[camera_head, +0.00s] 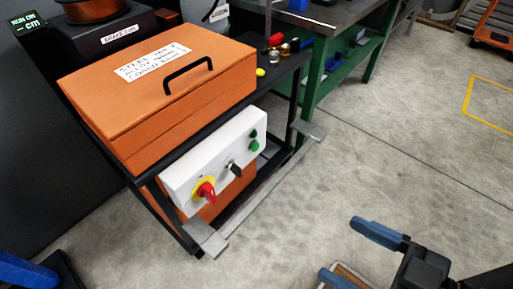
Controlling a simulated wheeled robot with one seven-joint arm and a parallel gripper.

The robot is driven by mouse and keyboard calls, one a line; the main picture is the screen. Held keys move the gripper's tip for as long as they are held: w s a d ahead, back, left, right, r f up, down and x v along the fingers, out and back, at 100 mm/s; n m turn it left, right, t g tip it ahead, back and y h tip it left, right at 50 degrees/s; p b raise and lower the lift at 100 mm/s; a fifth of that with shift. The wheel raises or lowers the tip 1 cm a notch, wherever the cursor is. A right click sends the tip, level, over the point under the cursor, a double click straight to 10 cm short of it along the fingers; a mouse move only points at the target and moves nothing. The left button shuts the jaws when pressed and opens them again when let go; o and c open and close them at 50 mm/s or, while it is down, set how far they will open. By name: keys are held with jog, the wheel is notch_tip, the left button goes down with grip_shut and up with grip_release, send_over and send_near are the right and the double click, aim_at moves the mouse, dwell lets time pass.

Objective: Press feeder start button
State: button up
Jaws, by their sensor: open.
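A white control panel (216,163) is mounted on the front of a dark cart frame, under an orange lidded box. At its right end are a green button (254,146) and a small dark button (253,133) just above it. Left of them are a black selector knob (234,168) and a red rotary handle on a yellow plate (206,191). No label naming the feeder is readable on the panel. My gripper (342,248) is at the bottom right, open with its blue fingers apart and nothing between them. It is well away from the panel, to its lower right.
The orange box (105,110) has a black handle and a lettered label. Small coloured items (283,49) lie on the cart's right end. A grey metal bar (262,187) runs low along the cart's front. A green-legged bench (313,75) stands behind. Concrete floor between cart and gripper is clear.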

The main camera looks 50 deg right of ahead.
grip_shut()
dwell(0.7)
dwell(0.7)
